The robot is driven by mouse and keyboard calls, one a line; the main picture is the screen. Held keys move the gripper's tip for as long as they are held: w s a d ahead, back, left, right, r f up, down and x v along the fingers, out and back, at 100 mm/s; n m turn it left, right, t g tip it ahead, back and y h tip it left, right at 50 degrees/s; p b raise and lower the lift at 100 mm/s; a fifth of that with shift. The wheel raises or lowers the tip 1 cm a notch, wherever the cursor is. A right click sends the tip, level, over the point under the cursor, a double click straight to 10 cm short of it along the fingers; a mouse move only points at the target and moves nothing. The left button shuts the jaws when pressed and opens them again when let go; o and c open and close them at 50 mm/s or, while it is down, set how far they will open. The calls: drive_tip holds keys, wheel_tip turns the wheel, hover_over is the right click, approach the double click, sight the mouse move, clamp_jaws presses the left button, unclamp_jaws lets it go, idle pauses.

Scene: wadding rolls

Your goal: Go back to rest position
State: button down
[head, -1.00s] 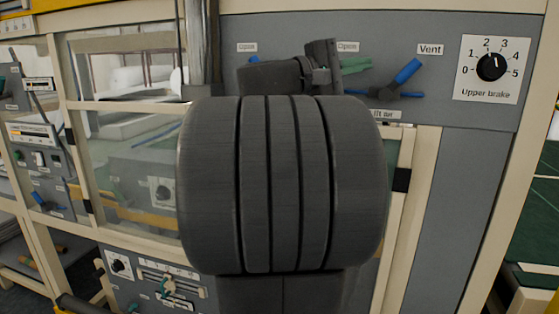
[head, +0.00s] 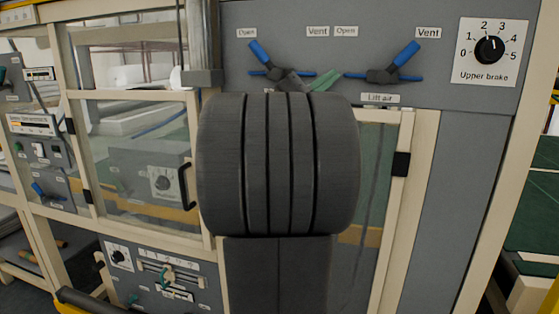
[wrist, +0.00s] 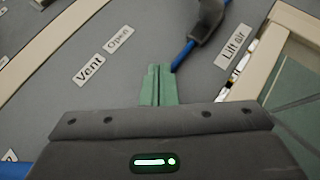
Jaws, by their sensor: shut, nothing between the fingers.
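My gripper's green fingers show in the wrist view (wrist: 158,84), pressed together with nothing between them. In the head view the green fingertips (head: 326,80) stick out past the top of my dark grey arm, in front of the grey valve panel (head: 470,120). The left blue-handled valve (head: 262,58) and the right blue-handled valve (head: 400,64) sit either side of the fingers. In the wrist view a blue valve handle (wrist: 183,54) lies just right of the fingertips; whether they touch is unclear.
The Upper brake dial (head: 490,50) is at upper right. A glazed cream-framed door (head: 140,150) with a black handle (head: 186,186) stands on the left. A lower control panel (head: 165,275) is at bottom left. My arm hides the middle of the cabinet.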

drive_tip(key=v, duration=0.3)
drive_tip(key=shift+s+a+b, duration=0.15)
drive_tip(key=shift+s+b, duration=0.2)
drive_tip(key=shift+b, duration=0.05)
